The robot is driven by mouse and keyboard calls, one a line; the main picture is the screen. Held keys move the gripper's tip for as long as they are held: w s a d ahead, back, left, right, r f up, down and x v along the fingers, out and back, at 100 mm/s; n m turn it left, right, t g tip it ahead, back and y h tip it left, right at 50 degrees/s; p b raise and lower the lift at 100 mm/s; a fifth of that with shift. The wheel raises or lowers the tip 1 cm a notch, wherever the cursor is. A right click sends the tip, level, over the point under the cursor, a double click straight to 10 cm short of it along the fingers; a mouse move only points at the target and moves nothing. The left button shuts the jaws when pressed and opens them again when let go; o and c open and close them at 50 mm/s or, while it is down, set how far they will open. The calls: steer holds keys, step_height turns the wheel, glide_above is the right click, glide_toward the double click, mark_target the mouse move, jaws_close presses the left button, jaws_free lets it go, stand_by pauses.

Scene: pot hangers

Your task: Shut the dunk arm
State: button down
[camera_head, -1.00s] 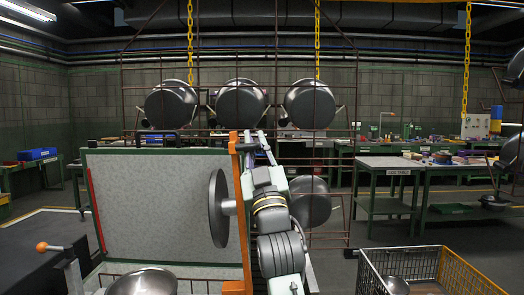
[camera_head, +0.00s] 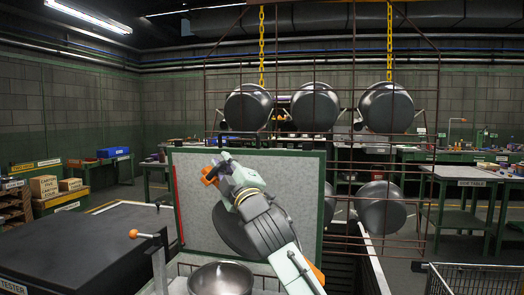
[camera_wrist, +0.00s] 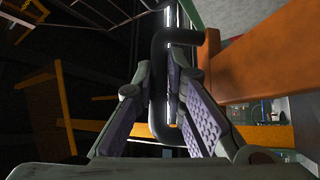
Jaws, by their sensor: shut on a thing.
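The dunk arm is an orange bar (camera_head: 209,176) with a dark round disc (camera_head: 234,232) on its side. In the head view it leans to the left over the tank's front, mostly hidden behind my arm. My gripper (camera_head: 219,163) is at the bar's upper end. In the wrist view my gripper (camera_wrist: 170,100) is shut on the dunk arm's black bent handle (camera_wrist: 158,62), which passes between the purple-padded fingers. The orange bar (camera_wrist: 245,85) runs just right of the fingers there.
A grey panel with a green frame (camera_head: 322,190) stands behind. A metal bowl (camera_head: 221,278) sits below my arm. A black tester box (camera_head: 70,245) and an orange-knobbed lever (camera_head: 134,234) are left. A wire basket (camera_head: 470,266) is at right. Pots (camera_head: 315,107) hang on a rack behind.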

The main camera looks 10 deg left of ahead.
steer(key=a+f+n+g+h, duration=0.2)
steer(key=a+f+n+g, duration=0.3)
steer(key=a+f, duration=1)
step_height(320, 180, down, 5)
steer(key=shift+a+r+n, duration=0.15)
steer(key=shift+a+n, duration=0.2)
steer(key=shift+n, duration=0.55)
steer(key=c, duration=1.6)
jaws_free()
steer(key=shift+c, duration=0.2)
steer(key=v, duration=1.2)
steer(key=shift+r, duration=0.25)
steer(key=shift+s, duration=0.1)
steer(key=shift+c, duration=0.3)
